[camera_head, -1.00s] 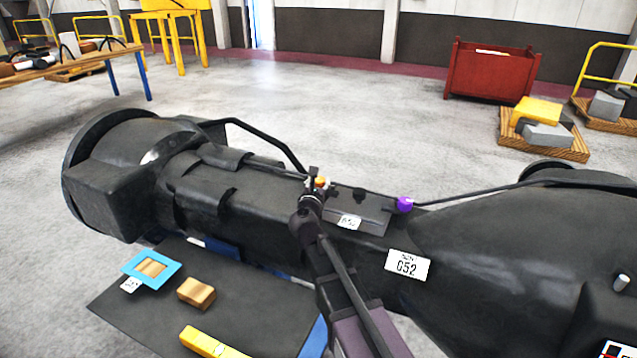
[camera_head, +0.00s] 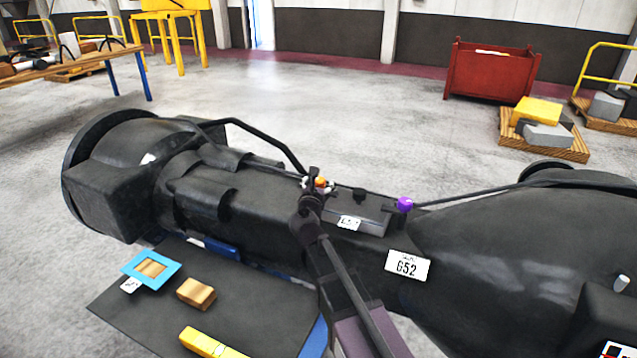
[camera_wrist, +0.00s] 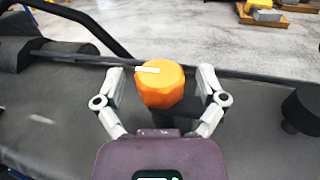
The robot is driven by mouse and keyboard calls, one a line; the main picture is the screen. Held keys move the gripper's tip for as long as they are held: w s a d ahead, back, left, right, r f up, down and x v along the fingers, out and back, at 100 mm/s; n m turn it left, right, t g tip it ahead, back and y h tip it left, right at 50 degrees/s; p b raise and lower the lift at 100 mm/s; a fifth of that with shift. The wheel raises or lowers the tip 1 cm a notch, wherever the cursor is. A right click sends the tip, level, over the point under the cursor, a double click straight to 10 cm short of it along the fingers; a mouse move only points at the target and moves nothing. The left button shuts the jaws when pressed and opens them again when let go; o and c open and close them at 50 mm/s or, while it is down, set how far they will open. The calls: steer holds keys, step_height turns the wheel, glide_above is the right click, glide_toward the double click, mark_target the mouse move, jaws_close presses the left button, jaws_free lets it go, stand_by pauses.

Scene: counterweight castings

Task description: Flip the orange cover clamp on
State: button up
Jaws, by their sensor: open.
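The orange cover clamp (camera_wrist: 162,86) is a faceted knob with a white mark on its top, on the dark casting. In the wrist view it lies between the two fingers of my gripper (camera_wrist: 160,88), which is open, with a finger on each side and a visible gap at the right. In the head view the clamp (camera_head: 320,183) is a small orange spot at the end of my arm, and my gripper (camera_head: 315,186) partly hides it. I cannot tell whether the left finger touches the clamp.
A black knob (camera_wrist: 302,108) stands to the right, and a purple knob (camera_head: 404,204) lies further along the casting (camera_head: 270,207). A thin rod and a bent black handrail (camera_head: 270,136) run behind the clamp. A dark mat with blocks (camera_head: 262,318) lies in front.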

steer(key=shift+s, duration=0.15)
steer(key=s+a, duration=0.1)
steer(key=s, duration=1)
steer(key=shift+s+a, duration=0.2)
steer(key=shift+s, duration=0.15)
steer(key=shift+s, duration=0.1)
